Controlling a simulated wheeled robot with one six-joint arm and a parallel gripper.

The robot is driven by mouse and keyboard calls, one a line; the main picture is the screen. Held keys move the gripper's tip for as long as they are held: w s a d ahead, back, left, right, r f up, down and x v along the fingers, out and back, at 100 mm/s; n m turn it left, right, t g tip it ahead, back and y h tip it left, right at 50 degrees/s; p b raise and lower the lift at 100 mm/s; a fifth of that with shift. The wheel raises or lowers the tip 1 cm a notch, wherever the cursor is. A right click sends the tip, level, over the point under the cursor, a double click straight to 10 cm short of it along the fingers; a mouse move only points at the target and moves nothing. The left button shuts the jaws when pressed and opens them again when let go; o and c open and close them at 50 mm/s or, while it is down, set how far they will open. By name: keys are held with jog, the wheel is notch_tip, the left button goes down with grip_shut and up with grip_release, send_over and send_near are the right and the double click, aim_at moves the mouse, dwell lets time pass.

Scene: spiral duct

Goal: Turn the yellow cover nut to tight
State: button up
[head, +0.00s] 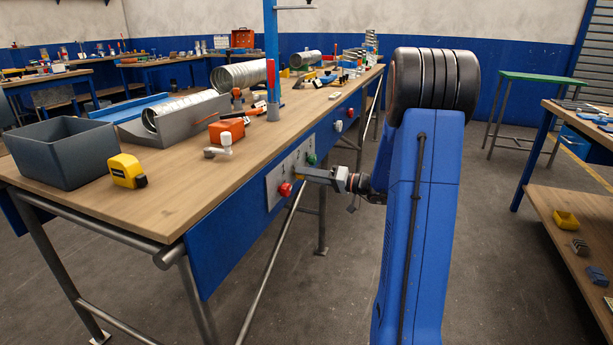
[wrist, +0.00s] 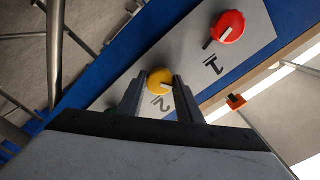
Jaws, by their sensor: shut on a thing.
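The yellow cover nut (wrist: 159,79) is a round knob with a white mark, on a pale panel (wrist: 200,48) in the wrist view. The mark points to the lower right of the nut's face. My gripper (wrist: 161,84) is shut on the nut, one finger on each side. A numeral 2 is on the panel just below the nut, between the fingers. In the head view my gripper (head: 305,173) reaches the panel (head: 275,186) on the bench front from the right, and hides the yellow nut there.
A red knob (wrist: 228,26) with a white mark sits beside the numeral 1; it also shows in the head view (head: 285,190). A green knob (head: 312,159) is farther along the panel. The bench top (head: 170,195) above holds a grey bin, tape measure and ducts.

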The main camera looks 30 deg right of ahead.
jog(key=shift+m, duration=10.3)
jog(key=o, duration=1)
jog(key=shift+d, duration=0.1)
jog(key=shift+o, duration=0.2)
jog(key=shift+s, duration=0.1)
jog(key=v, duration=1.7)
jog(key=shift+s+d+f, duration=0.1)
jog(key=shift+d, duration=0.05)
